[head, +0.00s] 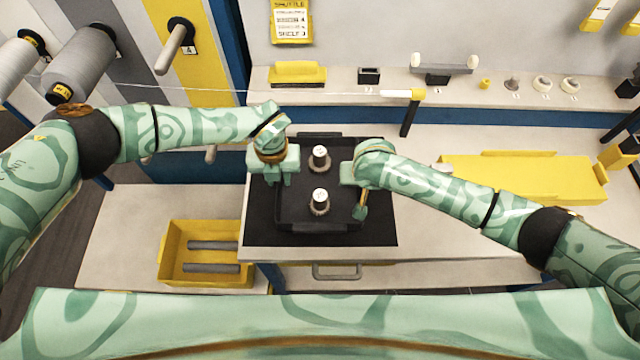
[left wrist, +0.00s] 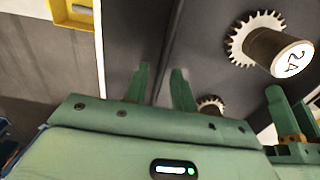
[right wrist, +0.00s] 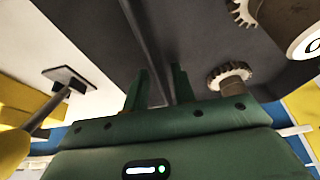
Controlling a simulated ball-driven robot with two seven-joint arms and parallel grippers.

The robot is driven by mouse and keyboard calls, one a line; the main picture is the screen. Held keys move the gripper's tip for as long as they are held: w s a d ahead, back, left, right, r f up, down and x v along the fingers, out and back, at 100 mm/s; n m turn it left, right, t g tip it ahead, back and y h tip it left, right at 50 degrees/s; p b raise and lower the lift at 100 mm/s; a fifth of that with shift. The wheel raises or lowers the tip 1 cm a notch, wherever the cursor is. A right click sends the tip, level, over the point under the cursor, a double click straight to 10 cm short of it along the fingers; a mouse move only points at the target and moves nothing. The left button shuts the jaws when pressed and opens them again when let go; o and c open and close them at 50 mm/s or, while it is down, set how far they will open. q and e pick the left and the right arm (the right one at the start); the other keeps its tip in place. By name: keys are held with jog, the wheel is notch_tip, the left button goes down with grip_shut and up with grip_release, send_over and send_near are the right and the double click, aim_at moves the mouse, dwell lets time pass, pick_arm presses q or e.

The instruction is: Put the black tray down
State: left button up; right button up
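The black tray (head: 291,212) is over the black mat (head: 262,228) on the workbench, and looks level. Whether its underside touches the mat cannot be told. It carries two toothed pieces with white-capped cylinders (head: 320,200) (head: 319,158), both upright. My left gripper (head: 278,180) is at the tray's left side. In the left wrist view its fingers (left wrist: 161,85) stand close on both sides of the tray's wall. My right gripper (head: 357,190) is at the right side. In the right wrist view its fingers (right wrist: 160,88) also straddle the wall. Both look shut on it.
A yellow bin (head: 208,281) with dark rods stands to the left, lower than the bench. A long yellow tray (head: 525,178) lies to the right. A shelf (head: 350,90) with small parts runs along the back.

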jog(key=shift+s+r, duration=0.1)
jog(key=shift+r, duration=0.15)
pick_arm(q)
notch_tip(320, 180, up, 11)
pick_arm(e)
jog(key=v, duration=1.1)
jog(key=shift+r, duration=0.2)
pick_arm(q)
jog(key=shift+r, duration=0.1)
pick_arm(e)
jog(key=shift+s, duration=0.1)
